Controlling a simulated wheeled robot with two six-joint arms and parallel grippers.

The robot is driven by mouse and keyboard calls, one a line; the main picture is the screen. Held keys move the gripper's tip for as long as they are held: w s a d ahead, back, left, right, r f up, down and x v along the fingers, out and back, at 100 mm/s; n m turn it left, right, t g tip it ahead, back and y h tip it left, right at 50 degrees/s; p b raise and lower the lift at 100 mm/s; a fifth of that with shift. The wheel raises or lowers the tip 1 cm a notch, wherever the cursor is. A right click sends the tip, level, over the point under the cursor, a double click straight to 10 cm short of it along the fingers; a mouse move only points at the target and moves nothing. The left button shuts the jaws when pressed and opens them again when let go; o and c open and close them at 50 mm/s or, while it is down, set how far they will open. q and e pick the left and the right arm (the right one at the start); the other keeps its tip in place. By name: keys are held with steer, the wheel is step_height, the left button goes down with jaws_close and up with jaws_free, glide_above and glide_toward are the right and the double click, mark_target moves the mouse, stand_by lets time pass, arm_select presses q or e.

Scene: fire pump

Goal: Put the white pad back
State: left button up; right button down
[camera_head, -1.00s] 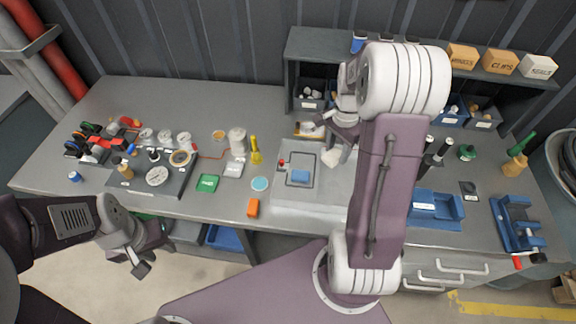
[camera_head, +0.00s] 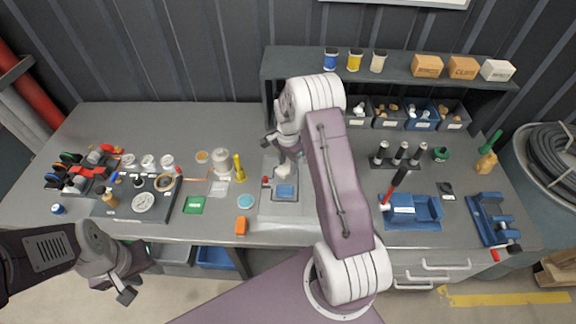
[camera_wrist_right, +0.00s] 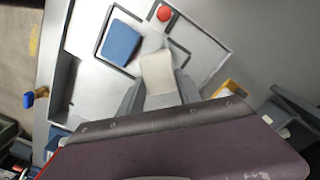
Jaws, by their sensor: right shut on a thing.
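The white pad (camera_wrist_right: 157,72) is in the jaws of my right gripper (camera_wrist_right: 158,92), which is shut on it. In the head view the white pad (camera_head: 284,171) is just behind the blue pad (camera_head: 285,191), over the pale tray (camera_head: 272,211). In the wrist view the blue pad (camera_wrist_right: 121,43) sits in a recess, with a red knob (camera_wrist_right: 165,13) near it. I cannot tell whether the white pad touches the tray. My left gripper (camera_head: 126,292) is in front of the bench, away from the pads; its jaws are too small to read.
A blue holder (camera_head: 420,211) is to the right. A grey shelf (camera_head: 272,72) with bins stands behind. My right arm hides some of the bench.

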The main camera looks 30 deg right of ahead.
steer(key=shift+f, duration=0.6)
steer(key=shift+w+f, duration=0.2)
steer(key=shift+f, duration=0.15)
steer(key=shift+f, duration=0.1)
steer(key=shift+s+f, duration=0.15)
steer(key=shift+f, duration=0.05)
steer(key=c, duration=0.8)
jaws_free()
